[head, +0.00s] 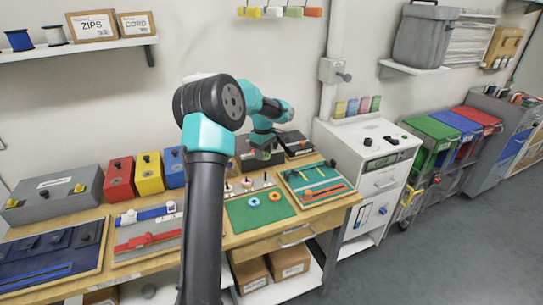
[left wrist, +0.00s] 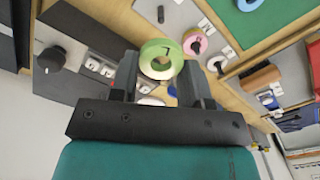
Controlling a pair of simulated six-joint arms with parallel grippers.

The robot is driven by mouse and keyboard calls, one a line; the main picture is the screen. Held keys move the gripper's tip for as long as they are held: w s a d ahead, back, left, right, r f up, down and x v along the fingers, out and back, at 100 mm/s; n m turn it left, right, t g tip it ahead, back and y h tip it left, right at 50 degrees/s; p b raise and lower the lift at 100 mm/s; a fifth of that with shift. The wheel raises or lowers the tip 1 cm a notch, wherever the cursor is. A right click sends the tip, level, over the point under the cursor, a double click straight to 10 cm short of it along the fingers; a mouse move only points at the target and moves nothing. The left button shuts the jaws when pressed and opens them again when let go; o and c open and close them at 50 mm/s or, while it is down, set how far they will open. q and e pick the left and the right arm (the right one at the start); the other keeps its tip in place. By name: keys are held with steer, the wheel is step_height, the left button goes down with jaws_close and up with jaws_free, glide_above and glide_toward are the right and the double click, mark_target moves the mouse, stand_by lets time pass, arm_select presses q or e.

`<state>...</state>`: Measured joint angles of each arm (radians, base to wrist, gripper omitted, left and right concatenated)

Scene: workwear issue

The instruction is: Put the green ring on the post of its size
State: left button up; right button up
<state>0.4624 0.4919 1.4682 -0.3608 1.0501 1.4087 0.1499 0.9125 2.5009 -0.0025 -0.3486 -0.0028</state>
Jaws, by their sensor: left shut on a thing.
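The green ring (left wrist: 161,47), with a dark mark on its face, is between the two fingers of my left gripper (left wrist: 161,72) in the left wrist view. The gripper is shut on it, above the pale post board (left wrist: 180,14). A post (left wrist: 160,14) stands bare beyond the green ring. A pink ring (left wrist: 193,36) is by another post on the board, to the right of the green ring. My right gripper is not in view.
A green mat (head: 243,217) at the front of the bench holds a blue ring (head: 254,201) and an orange ring (head: 275,196). A board with tools (head: 316,185) lies to its right. Red (head: 119,184) and yellow (head: 150,178) boxes stand at the back left.

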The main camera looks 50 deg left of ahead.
arm_select(q)
steer(key=shift+f, duration=0.15)
steer(key=shift+f, duration=2.95)
steer(key=shift+f, duration=0.9)
stand_by(0.8)
steer(key=o, duration=1.3)
steer(key=shift+o, duration=0.2)
steer(key=shift+r, duration=0.15)
step_height(320, 180, up, 7)
stand_by(0.8)
steer(key=shift+d, duration=0.1)
stand_by(0.3)
